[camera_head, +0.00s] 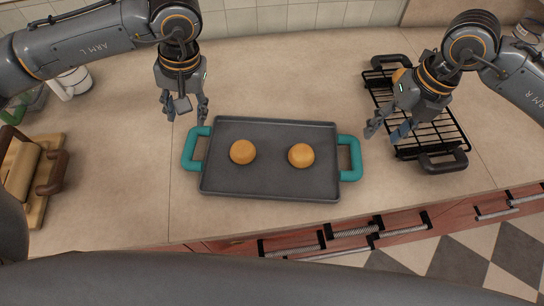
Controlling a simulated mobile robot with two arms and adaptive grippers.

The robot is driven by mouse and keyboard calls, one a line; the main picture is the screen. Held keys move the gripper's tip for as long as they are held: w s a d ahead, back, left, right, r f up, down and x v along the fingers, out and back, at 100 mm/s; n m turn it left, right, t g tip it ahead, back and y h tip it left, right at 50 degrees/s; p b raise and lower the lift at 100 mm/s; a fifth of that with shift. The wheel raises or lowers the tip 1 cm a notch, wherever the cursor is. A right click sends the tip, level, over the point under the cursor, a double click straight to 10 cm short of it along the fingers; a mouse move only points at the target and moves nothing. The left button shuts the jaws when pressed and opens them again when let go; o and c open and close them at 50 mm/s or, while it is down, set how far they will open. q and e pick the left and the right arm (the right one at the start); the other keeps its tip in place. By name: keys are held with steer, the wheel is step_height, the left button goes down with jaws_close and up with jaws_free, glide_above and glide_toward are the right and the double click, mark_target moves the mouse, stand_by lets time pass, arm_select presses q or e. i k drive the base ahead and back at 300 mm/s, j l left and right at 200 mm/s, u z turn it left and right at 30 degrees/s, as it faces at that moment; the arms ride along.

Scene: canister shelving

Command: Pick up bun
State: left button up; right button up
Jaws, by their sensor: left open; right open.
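Two round golden-brown buns sit on a dark grey tray (270,184) with teal handles. The left bun (243,152) lies left of the tray's middle, the right bun (301,155) right of it. My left gripper (186,112) is open and empty above the counter, off the tray's upper left corner. My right gripper (385,130) is open and empty, right of the tray and near the left edge of a black wire rack (441,135). A rounded golden-brown thing (398,75) shows partly behind my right gripper at the rack; most of it is hidden.
A wooden board (50,185) with a rolling pin (22,170) lies at the far left. A white mug-like object (72,82) stands behind it. Counter between board and tray is clear. The counter's front edge has drawers with handles (355,230) below.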

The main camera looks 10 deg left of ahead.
mark_target(243, 152)
steer(key=k, duration=2)
